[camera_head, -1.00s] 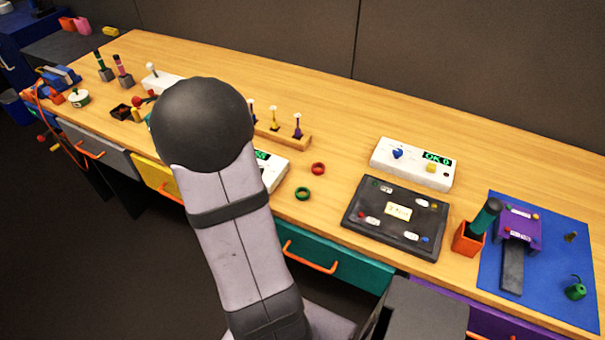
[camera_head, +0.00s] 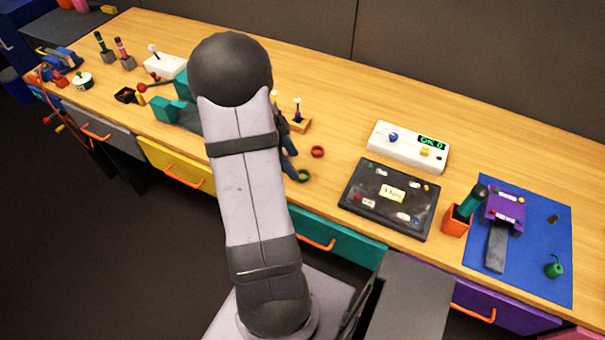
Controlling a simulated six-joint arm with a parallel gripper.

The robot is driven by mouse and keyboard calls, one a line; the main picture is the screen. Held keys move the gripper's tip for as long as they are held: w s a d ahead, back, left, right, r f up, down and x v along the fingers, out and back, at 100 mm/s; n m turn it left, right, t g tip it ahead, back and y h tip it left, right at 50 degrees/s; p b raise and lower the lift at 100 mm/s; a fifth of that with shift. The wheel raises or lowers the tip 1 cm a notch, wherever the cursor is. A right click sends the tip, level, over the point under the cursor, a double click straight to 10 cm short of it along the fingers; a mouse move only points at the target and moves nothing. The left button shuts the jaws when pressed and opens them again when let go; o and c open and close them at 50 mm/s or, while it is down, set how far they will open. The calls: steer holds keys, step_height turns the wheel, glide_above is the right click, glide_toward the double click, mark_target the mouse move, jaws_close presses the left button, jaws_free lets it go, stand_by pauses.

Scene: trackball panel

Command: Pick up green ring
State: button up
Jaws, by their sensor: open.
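The green ring (camera_head: 304,176) lies on the wooden table near its front edge, just right of my arm. My gripper (camera_head: 291,170) is mostly hidden behind my own arm. A dark finger shows past the arm's right side, with its tip close to the ring's left side. I cannot tell whether it touches the ring. The jaws are open and the ring still rests on the table.
A red ring (camera_head: 317,152) lies just behind the green one. A black panel (camera_head: 372,216) and a white box with a display (camera_head: 381,150) stand to the right. A wooden peg stand (camera_head: 301,125) is behind.

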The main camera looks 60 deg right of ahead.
mark_target(304, 177)
steer(key=shift+p+x, duration=1)
steer(key=shift+x, duration=1.65)
steer(key=shift+d, duration=0.1)
steer(key=c, duration=1.1)
